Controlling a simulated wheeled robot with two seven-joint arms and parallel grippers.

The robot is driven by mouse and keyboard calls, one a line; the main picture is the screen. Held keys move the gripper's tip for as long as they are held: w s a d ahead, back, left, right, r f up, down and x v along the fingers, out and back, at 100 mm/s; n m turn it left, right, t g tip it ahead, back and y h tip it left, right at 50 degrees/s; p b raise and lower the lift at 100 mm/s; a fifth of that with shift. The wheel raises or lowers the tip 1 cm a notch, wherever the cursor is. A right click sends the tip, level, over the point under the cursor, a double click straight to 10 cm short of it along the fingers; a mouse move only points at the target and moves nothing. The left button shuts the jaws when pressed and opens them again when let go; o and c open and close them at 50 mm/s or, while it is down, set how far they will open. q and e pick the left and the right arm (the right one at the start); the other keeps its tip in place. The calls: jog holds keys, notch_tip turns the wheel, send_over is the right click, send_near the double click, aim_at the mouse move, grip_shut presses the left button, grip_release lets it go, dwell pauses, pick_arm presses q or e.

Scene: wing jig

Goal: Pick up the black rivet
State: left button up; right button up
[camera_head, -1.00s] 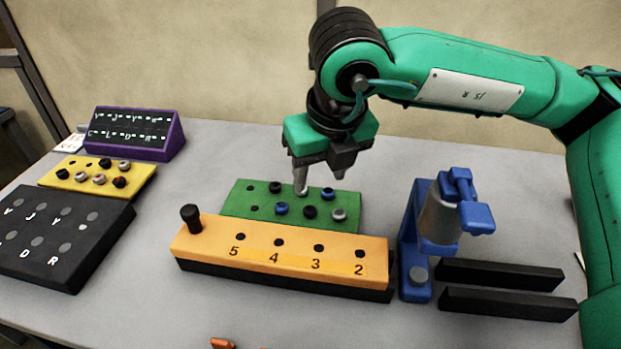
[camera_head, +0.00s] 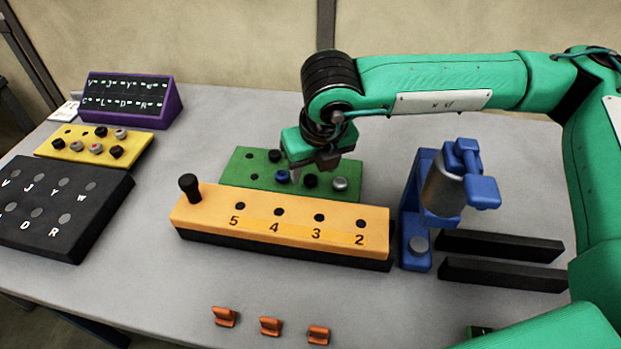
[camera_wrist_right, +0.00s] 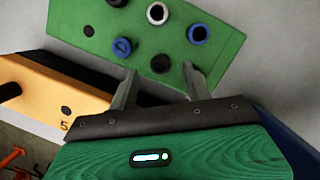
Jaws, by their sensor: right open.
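A green block (camera_head: 235,172) holds several round rivets in two rows; it also shows in the right wrist view (camera_wrist_right: 222,62). A black rivet (camera_head: 310,181) stands in its front row, between a blue rivet (camera_head: 282,177) and a silver one (camera_head: 340,184). In the right wrist view this black rivet (camera_wrist_right: 160,64) sits just beyond the gap between the fingertips. Another black rivet (camera_head: 275,156) stands in the back row. My right gripper (camera_wrist_right: 160,82) is open and empty over the block, partly hiding the back row in the head view. My left gripper is not in view.
An orange block (camera_head: 205,212) with numbered holes and a black peg (camera_head: 189,187) stands in front. A blue fixture (camera_head: 418,205) and black bars (camera_head: 500,245) are at right. A yellow rivet block (camera_head: 140,150) is at left. Small orange clips (camera_head: 270,326) lie at front.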

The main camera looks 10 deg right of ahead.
aim_at(311, 179)
jog(key=shift+x, duration=1.35)
jog(key=c, duration=1)
jog(key=shift+c, duration=0.2)
jog(key=shift+r, duration=0.1)
notch_tip(311, 179, up, 20)
